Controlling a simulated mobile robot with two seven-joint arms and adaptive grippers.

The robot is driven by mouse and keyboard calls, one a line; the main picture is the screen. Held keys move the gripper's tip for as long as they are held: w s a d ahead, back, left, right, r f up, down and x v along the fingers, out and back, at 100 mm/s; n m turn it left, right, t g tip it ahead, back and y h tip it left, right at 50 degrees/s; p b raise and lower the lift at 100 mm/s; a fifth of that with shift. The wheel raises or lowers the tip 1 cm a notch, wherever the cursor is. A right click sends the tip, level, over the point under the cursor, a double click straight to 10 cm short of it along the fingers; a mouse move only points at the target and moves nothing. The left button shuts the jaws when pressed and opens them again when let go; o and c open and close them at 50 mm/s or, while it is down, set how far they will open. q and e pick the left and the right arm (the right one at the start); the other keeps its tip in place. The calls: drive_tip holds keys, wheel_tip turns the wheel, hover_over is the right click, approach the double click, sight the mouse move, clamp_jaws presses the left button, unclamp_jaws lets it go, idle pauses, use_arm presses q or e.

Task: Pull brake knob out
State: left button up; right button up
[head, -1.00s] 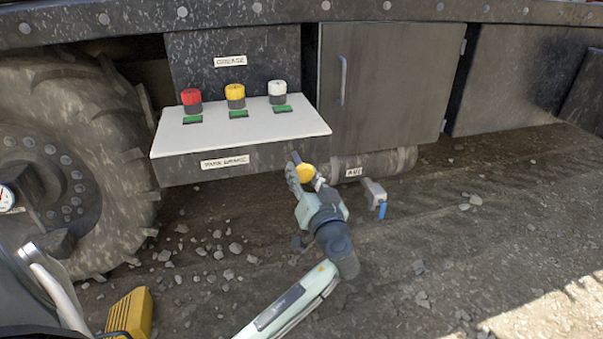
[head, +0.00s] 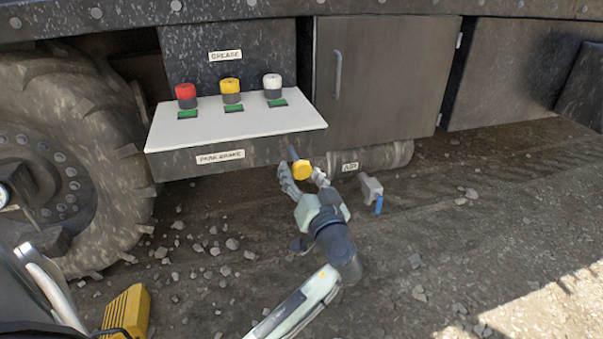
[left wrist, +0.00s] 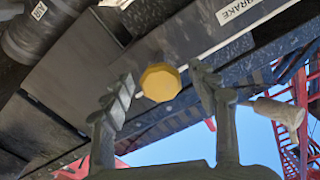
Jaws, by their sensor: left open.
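The yellow brake knob (head: 301,169) sits on a dark stem at the front face of the panel box, right of the PARK BRAKE label (head: 220,157). In the left wrist view the knob (left wrist: 160,82) is a yellow faceted disc just beyond and between the fingertips. My left gripper (head: 304,178) is open, with one finger on each side of the knob. In the left wrist view the left gripper (left wrist: 165,90) shows gaps beside the knob, and it is not gripped. My right gripper is not in view.
A white shelf (head: 240,130) above holds a red cap (head: 186,92), a yellow cap (head: 231,87) and a white cap (head: 272,83). A blue-handled valve (head: 372,190) hangs right of the gripper, by the AIR tank (head: 385,158). A large tyre (head: 90,120) stands left.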

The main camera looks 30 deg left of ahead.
use_arm(q)
drive_tip(key=v, duration=1.1)
drive_tip(key=shift+s, duration=0.15)
drive_tip(key=shift+d, duration=0.1)
drive_tip(key=s+a+f+m+g+h+p, duration=0.1)
drive_tip(key=s+a+f+m+g+h, duration=0.15)
drive_tip(key=f, duration=0.75)
drive_tip(key=s+a+f+m+g+h+p, duration=0.1)
drive_tip(key=s+a+f+m+g+h, duration=0.2)
drive_tip(key=f, duration=0.7)
drive_tip(key=s+d+f+m+g+h, duration=0.1)
drive_tip(key=s+d+f+g+h, duration=0.1)
drive_tip(key=s+f+h, duration=0.5)
drive_tip(key=s+f+g, duration=0.1)
drive_tip(key=s+f, duration=0.1)
drive_tip(key=s, duration=0.2)
drive_tip(key=shift+s+d+p, duration=0.15)
drive_tip(key=shift+d+p, duration=0.25)
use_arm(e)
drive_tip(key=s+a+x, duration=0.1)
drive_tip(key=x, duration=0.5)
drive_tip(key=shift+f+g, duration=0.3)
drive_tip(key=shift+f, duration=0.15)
